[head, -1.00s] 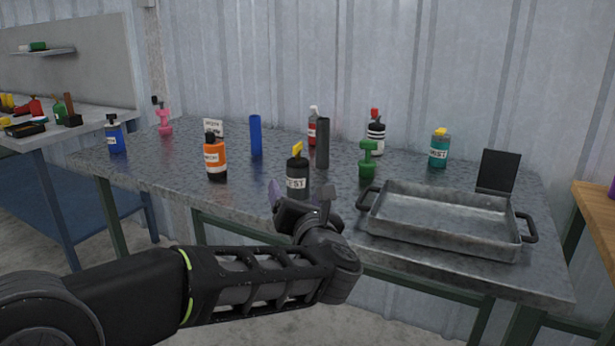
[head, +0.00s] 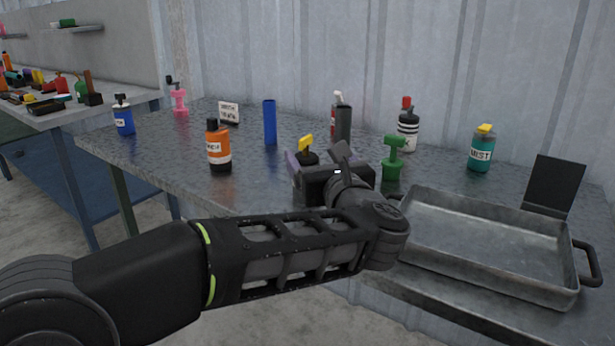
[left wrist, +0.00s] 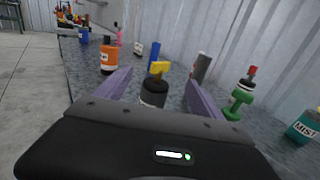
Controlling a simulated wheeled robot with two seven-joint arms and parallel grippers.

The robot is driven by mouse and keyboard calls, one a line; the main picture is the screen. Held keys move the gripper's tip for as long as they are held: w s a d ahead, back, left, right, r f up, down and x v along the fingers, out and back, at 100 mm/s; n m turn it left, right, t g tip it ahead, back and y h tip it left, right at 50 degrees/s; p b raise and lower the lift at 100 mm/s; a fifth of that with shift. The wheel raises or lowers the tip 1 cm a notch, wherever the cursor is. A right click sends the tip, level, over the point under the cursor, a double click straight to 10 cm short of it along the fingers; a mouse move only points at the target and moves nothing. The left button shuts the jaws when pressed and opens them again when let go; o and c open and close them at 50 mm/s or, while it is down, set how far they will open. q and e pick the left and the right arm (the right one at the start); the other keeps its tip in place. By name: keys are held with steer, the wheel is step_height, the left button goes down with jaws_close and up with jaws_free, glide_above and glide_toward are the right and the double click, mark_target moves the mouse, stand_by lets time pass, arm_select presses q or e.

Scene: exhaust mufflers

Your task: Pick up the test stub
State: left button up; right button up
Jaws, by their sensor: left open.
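A black bottle with a yellow top (head: 306,143) stands on the metal table, its body mostly hidden behind my left gripper. The same black bottle (left wrist: 154,94) shows in the left wrist view between the two purple fingers. My left gripper (left wrist: 158,78) is open, with a finger to either side of the bottle and gaps visible. In the head view, the left gripper (head: 316,162) is at the near side of the bottle. A blue cylinder (head: 270,122) and a dark grey cylinder (head: 343,124) stand behind. I cannot tell for sure which is the test stub. My right gripper is not in view.
An orange bottle (head: 218,148) stands left of the gripper, a green dumbbell-shaped object (head: 393,160) right. A metal tray (head: 412,240) lies at the right. A striped bottle (head: 408,132), a teal bottle (head: 481,153) and a small sign (head: 229,112) stand farther back.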

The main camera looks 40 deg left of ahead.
arm_select(q)
step_height(320, 180, down, 8)
steer(key=shift+f+b, duration=0.2)
steer(key=shift+b, duration=0.85)
steer(key=shift+w+a+r, duration=0.25)
steer(key=shift+a, duration=0.15)
steer(key=shift+w+a, duration=0.1)
steer(key=x, duration=0.6)
steer(key=shift+w+a, duration=0.1)
steer(key=shift+a, duration=0.05)
steer(key=c, duration=1.6)
steer(key=shift+o, duration=0.2)
